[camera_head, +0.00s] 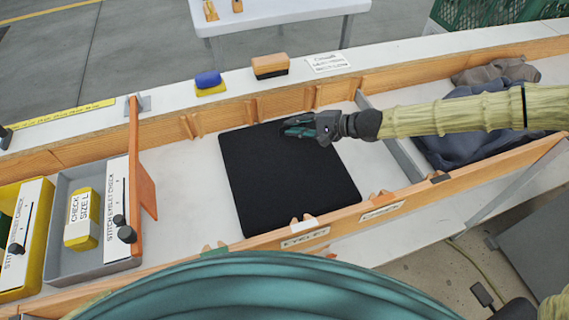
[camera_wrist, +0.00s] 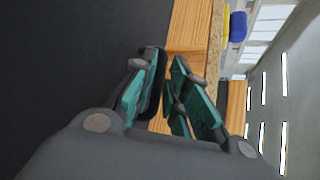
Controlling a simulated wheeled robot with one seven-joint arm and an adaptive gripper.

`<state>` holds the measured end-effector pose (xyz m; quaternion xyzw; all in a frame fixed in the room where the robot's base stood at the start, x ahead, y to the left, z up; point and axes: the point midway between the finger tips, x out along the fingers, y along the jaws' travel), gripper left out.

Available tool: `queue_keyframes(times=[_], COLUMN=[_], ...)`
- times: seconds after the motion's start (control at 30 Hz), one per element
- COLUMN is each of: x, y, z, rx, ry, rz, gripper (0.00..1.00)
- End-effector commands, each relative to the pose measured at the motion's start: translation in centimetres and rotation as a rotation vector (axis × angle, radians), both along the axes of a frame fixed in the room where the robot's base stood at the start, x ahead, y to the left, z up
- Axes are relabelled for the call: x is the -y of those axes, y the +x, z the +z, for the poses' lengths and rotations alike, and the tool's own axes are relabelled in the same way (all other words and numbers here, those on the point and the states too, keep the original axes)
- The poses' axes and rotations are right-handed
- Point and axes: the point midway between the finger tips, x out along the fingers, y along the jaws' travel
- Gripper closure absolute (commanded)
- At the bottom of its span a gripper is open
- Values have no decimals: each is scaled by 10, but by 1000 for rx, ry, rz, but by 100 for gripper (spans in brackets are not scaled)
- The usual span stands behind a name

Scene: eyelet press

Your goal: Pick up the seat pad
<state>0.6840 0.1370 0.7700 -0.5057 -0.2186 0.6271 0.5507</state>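The seat pad is a flat black square (camera_head: 285,180) lying in the wooden-walled bay in the middle of the bench in the head view. It also fills the left side of the wrist view as a dark surface (camera_wrist: 60,60). My gripper (camera_head: 287,127) is at the pad's far edge in the head view, with its fingers pointing left. I cannot tell whether a finger touches the pad.
Wooden rails (camera_head: 370,210) border the bay in front and behind. A grey tray (camera_head: 65,262) with a yellow block (camera_head: 83,218) stands left, beside an orange upright paddle (camera_head: 143,185). A blue-yellow block (camera_head: 209,83) and an orange block (camera_head: 270,66) sit on the back ledge. Dark cloth (camera_head: 470,125) lies right.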

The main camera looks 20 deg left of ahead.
Motion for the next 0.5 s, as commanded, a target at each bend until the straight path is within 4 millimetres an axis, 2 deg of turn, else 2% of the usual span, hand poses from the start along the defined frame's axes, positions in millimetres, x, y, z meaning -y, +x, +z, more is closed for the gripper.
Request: queue_keyframes(times=[0.1, 0.37, 0.4, 0.5], x=[-9, -11, -11, -11], y=[0, 1, 1, 1], z=[-4, -5, -5, -5], rx=[-1, 0, 0, 0], ry=[0, 0, 0, 0], rz=[1, 0, 0, 0], gripper=[84, 84, 86, 100])
